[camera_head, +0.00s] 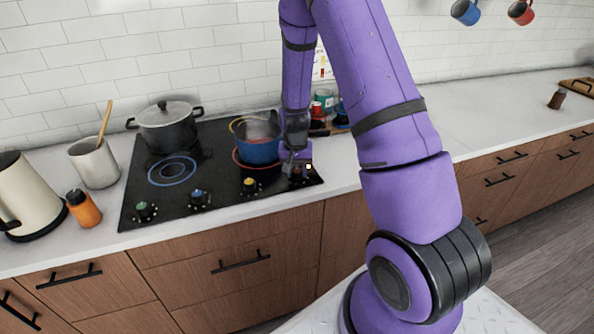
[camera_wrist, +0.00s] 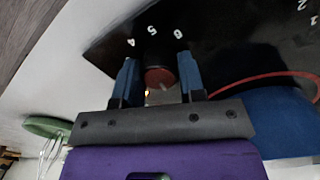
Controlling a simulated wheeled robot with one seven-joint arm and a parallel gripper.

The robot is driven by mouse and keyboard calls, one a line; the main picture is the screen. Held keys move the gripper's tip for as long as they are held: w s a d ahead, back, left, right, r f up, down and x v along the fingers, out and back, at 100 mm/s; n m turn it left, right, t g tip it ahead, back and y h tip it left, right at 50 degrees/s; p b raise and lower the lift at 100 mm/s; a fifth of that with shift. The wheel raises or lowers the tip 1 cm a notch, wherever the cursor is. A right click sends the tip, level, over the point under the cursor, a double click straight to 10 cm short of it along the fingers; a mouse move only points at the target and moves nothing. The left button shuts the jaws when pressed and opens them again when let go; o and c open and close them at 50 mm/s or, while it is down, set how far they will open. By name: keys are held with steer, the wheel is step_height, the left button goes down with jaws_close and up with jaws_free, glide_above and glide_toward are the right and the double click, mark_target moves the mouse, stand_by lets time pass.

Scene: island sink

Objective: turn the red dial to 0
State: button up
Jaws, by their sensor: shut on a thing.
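The red dial (camera_wrist: 158,75) sits at the edge of the black cooktop (camera_head: 219,158), between my two blue fingers in the wrist view. My gripper (camera_wrist: 157,66) is shut on it from both sides. White numbers 4, 5 and 6 show on the cooktop beyond the dial in the wrist view. A small pale mark shows on the dial, but I cannot tell which number it points to. In the head view my gripper (camera_head: 298,167) is over the right front corner of the cooktop and largely hides the dial.
A blue pot (camera_head: 256,150) stands on a red-ringed burner close beside my gripper. Yellow (camera_head: 249,187), blue (camera_head: 197,198) and green (camera_head: 146,211) dials line the front edge. A lidded grey pot (camera_head: 168,132) stands behind. The counter to the right is mostly clear.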

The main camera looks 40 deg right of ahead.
mark_target(295, 171)
steer(key=shift+n, duration=0.8)
steer(key=o, duration=0.9)
steer(key=shift+r, duration=0.15)
steer(key=r, duration=1)
steer(key=shift+w+a+r, duration=0.1)
steer(key=shift+a+r, duration=0.1)
steer(key=shift+r, duration=0.05)
